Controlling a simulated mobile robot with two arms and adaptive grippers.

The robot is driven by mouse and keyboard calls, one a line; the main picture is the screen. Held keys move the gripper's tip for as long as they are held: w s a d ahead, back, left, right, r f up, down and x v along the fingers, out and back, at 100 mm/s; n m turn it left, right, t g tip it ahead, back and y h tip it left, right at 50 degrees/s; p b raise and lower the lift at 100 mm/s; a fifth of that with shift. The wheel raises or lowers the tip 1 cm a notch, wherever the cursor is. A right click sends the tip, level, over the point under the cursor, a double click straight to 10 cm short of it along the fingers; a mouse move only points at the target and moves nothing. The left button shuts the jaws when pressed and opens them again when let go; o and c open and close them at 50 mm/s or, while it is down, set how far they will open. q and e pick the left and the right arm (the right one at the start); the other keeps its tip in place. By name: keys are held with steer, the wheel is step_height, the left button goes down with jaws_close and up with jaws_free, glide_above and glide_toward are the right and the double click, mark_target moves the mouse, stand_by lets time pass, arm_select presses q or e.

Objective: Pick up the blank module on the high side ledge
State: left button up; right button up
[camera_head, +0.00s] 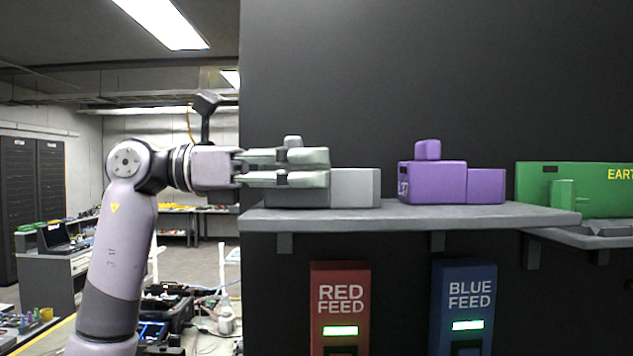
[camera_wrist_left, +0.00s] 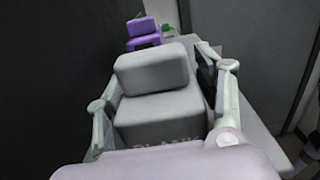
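The blank module is a grey block (camera_head: 355,188) with a small raised knob (camera_head: 292,141), standing at the left end of the high side ledge (camera_head: 400,217). In the left wrist view the module (camera_wrist_left: 160,112) fills the middle, with part of the word BLANK on its near face. My left gripper (camera_head: 310,168) reaches in from the left at the module's height and hides part of it. Its fingers (camera_wrist_left: 160,95) lie on either side of the module, spread, with a narrow dark gap at the right finger; contact on the left is unclear. My right gripper is out of view.
A purple module (camera_head: 432,182) stands farther right on the ledge, and also shows beyond the grey one (camera_wrist_left: 143,33). A green EARTH block (camera_head: 535,175) is on a ledge at far right. RED FEED (camera_head: 340,280) and BLUE FEED (camera_head: 465,280) boxes sit below. A dark wall rises behind.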

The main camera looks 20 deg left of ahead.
arm_select(q)
steer(key=c, duration=0.9)
steer(key=shift+r, duration=0.15)
